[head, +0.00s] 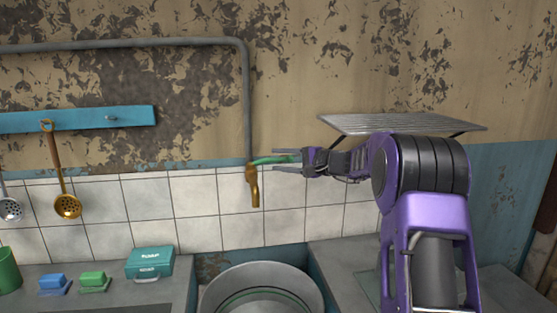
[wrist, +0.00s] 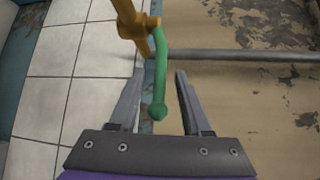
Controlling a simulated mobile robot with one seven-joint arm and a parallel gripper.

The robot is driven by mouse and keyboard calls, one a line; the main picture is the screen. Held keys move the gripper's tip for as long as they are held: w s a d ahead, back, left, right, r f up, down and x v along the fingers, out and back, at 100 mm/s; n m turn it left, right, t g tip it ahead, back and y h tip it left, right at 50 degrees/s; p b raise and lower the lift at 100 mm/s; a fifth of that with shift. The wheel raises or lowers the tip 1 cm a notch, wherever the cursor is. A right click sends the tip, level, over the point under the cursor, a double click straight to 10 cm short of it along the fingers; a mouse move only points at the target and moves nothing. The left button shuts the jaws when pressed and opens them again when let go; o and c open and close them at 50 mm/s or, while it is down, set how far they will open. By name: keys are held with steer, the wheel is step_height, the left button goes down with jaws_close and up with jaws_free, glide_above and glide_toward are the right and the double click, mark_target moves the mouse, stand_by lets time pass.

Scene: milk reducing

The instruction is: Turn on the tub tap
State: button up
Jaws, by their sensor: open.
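The tub tap is a brass spout (head: 254,188) on the wall pipe above the tub, with a green handle (head: 272,160) reaching right from its top. My gripper (head: 274,160) is at the handle, its two fingers spread, one above and one below it in the head view. In the wrist view the green handle (wrist: 158,85) runs from the brass tap (wrist: 135,22) down between the open fingers (wrist: 158,82). A gap shows on each side of the handle, and its rounded end lies between the fingers. The metal tub (head: 222,298) is below the spout.
A wire rack (head: 395,124) is on the wall above and behind my arm. A grey pipe (head: 246,100) runs up the wall from the tap. A teal box (head: 150,262) and green and blue brushes (head: 94,280) sit on the left counter. Ladles hang at the far left.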

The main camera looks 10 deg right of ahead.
steer(key=shift+w+a+f, duration=0.1)
steer(key=shift+w+a, duration=0.2)
jaws_close()
stand_by(1.4)
